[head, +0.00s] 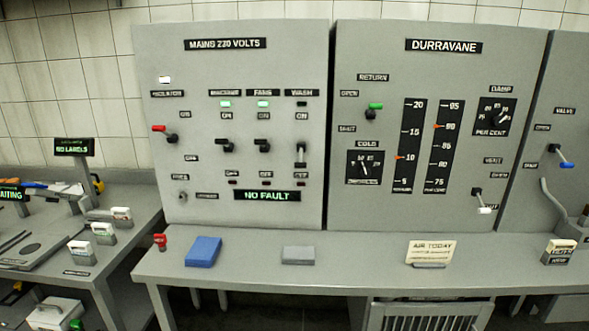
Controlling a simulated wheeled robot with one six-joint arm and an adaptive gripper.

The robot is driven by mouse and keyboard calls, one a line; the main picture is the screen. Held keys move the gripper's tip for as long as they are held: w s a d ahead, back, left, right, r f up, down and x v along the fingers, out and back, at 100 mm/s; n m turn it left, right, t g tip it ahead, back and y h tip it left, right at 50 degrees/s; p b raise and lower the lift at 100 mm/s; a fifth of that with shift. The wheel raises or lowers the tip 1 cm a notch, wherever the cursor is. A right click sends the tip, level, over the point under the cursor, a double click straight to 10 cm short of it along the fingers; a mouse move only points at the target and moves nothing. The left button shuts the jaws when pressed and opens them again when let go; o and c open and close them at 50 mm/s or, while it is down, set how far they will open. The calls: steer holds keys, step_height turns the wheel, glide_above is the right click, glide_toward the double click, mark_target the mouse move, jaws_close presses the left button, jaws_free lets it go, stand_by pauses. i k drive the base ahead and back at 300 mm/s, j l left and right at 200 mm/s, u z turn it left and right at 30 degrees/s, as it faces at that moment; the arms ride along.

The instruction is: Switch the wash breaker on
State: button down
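The wash breaker (300,155) is the rightmost lever on the grey "MAINS 230 VOLTS" panel (310,60). Its black handle hangs low, toward the lower label, and the lamp (301,104) under the WASH label (301,93) is dark. To its left, the fans breaker (263,146) and machine breaker (227,146) sit higher, with green lamps lit above them. The red-handled isolator (164,133) is at the panel's left. A display (267,196) below reads "NO FAULT". My gripper is not in view.
A grey bench (340,268) runs below the panels, holding a blue block (203,251), a grey block (298,255) and an "AIR TODAY" card (431,252). The "DURRAVANE" panel (400,75) stands to the right. Space before the wash breaker looks clear.

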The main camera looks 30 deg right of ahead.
mark_target(301, 159)
steer(key=i+l+u, duration=0.25)
steer(key=l, duration=0.2)
steer(key=i+l+u, duration=0.1)
steer(key=l+u, duration=0.15)
steer(key=l, duration=0.2)
steer(key=i+l+u, duration=0.25)
steer(key=l, duration=0.25)
steer(key=l+u, duration=0.3)
steer(key=l, duration=0.15)
